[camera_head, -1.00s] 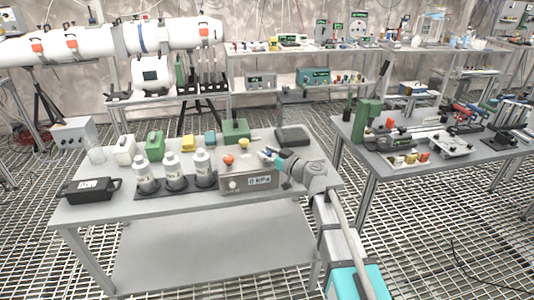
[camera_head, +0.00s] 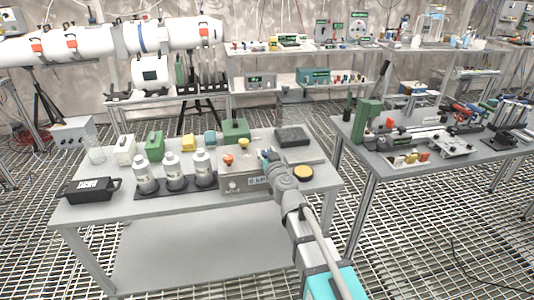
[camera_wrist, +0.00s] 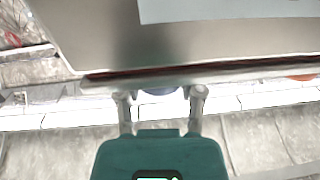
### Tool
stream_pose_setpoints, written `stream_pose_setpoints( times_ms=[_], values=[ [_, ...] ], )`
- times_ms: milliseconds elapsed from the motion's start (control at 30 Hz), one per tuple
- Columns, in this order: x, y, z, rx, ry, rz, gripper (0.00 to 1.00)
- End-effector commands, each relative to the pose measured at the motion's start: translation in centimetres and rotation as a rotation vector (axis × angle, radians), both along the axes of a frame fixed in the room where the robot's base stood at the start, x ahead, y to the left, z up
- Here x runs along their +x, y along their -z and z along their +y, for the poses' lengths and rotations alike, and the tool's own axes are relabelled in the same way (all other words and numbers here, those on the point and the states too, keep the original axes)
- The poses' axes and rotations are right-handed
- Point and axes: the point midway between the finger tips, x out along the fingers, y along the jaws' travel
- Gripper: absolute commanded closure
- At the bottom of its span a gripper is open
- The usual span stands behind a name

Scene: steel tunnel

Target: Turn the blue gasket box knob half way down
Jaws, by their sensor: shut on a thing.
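The gasket box (camera_head: 232,182) is a grey box with a front display, on the near grey table. An orange knob (camera_head: 228,159) and a yellow knob (camera_head: 243,143) stand on its top. My gripper (camera_head: 266,158) is at the box's right end, shut on the blue knob, which it mostly hides in the head view. In the wrist view my gripper's two fingers (camera_wrist: 160,95) flank a small blue round part, the blue knob (camera_wrist: 158,91), just behind a dark edge. The knob's turn angle cannot be read. My wrist covers part of the display.
White bottles (camera_head: 203,168) stand left of the box, with a black case (camera_head: 92,188) farther left. A green block (camera_head: 235,129) and a dark tray (camera_head: 293,137) stand behind. A yellow round thing (camera_head: 303,172) lies right of my wrist. The table's front strip is clear.

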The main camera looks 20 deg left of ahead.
Motion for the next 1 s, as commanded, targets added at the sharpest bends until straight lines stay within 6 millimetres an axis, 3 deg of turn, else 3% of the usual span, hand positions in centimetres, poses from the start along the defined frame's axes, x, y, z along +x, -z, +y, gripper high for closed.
stream_pose_setpoints(
  times_ms=[667, 1000],
  values=[
    [0.37, -0.1, 0.27, -0.001, 0.143, 0.0, 0.98],
    [0.38, -0.1, 0.39, -0.002, 0.302, -0.001, 0.98]
  ],
)
